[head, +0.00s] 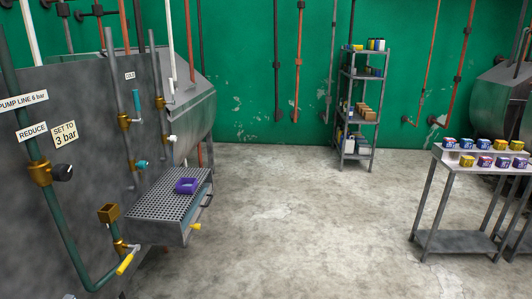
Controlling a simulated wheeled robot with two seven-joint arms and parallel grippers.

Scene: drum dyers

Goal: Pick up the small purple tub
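A small purple tub (187,186) sits on a perforated grey metal shelf (160,204) that juts out from the dark grey panel on the left. It looks open at the top and stands alone on the shelf, towards its far end. Neither of my grippers shows in the head view.
Valves and pipes line the grey panel (75,190); a yellow-handled valve (125,264) hangs below the shelf. A shelving rack (360,112) stands at the back. A table (480,163) with several small coloured tubs is at the right. The middle floor (290,220) is clear.

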